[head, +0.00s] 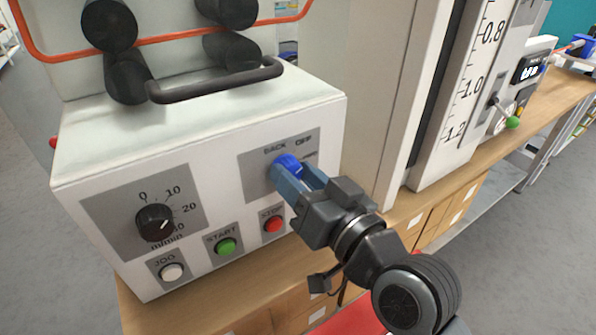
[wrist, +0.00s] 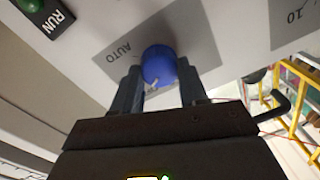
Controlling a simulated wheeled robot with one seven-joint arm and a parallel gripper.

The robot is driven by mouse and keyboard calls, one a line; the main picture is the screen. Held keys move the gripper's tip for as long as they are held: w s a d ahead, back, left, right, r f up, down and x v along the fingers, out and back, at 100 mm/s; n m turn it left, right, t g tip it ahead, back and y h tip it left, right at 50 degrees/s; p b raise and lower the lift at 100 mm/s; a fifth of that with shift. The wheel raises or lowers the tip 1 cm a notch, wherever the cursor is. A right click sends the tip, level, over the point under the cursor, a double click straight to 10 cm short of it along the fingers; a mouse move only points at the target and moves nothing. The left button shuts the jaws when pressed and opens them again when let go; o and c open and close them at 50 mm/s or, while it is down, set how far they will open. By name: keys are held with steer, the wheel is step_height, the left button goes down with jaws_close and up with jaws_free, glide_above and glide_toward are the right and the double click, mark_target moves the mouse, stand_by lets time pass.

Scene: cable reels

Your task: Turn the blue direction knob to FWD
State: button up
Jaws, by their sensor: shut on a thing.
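The blue direction knob (head: 287,163) sits on a grey plate (head: 255,178) at the right of the white control box's front. BACK and OFF are readable above it; the label to the right is mostly covered. My gripper (head: 291,178) reaches in from the lower right with its blue-grey fingers on the knob. In the wrist view the knob (wrist: 158,63) is between the two fingers of my gripper (wrist: 160,85), one on each side. A pale mark shows on its lower left. Which label the knob points to, I cannot tell.
Left and below are a black speed dial (head: 155,222), a white JOG button (head: 172,272), a green START button (head: 226,246) and a red STOP button (head: 272,224). A black handle bar (head: 215,82) is on top. A tall scale column (head: 460,100) stands right.

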steer(key=m+p, duration=0.3)
steer(key=m, duration=0.3)
steer(key=shift+d, duration=0.1)
steer(key=shift+f, duration=0.1)
stand_by(0.4)
steer(key=o, duration=1.1)
steer(key=shift+c, duration=0.2)
steer(key=b+v, duration=0.2)
steer(key=v, duration=0.5)
steer(key=shift+s+d, duration=0.25)
steer(key=shift+s, duration=0.05)
